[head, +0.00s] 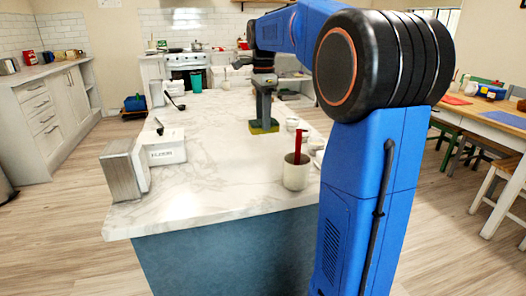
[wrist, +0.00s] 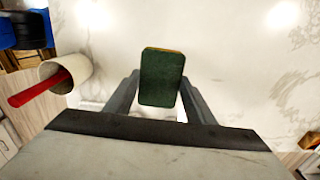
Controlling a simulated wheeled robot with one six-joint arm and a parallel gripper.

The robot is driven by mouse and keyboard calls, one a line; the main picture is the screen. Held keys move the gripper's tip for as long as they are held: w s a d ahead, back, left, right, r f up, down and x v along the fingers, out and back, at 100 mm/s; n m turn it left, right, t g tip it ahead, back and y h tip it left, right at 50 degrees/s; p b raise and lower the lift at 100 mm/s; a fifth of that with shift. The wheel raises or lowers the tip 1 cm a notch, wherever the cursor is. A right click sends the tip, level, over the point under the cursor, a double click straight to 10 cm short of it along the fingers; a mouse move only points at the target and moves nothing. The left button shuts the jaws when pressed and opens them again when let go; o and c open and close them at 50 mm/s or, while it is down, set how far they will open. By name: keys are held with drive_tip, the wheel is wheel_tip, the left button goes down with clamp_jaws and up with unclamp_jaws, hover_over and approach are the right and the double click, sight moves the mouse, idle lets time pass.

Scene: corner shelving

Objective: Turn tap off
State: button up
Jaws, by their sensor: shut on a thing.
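My gripper (head: 264,116) is low over the marble counter (head: 215,185) in the head view. It is shut on a sponge (head: 264,127) with a green face and a yellow body. In the wrist view the sponge (wrist: 162,77) sits between the two grey fingers of my gripper (wrist: 161,98), its dark green face towards the camera. Whether the sponge touches the counter I cannot tell. I cannot make out a tap in either view.
A white cup (head: 296,172) holding a red utensil stands at the counter's near edge. A flour box (head: 164,148) and a metal box (head: 122,170) stand at the left. A ladle (head: 175,100) lies farther back. The counter's middle is clear.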

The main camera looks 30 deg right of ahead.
wheel_tip(320, 180, down, 9)
drive_tip(key=shift+r, duration=0.1)
idle(0.4)
drive_tip(key=o, duration=1.1)
drive_tip(key=shift+f, duration=0.25)
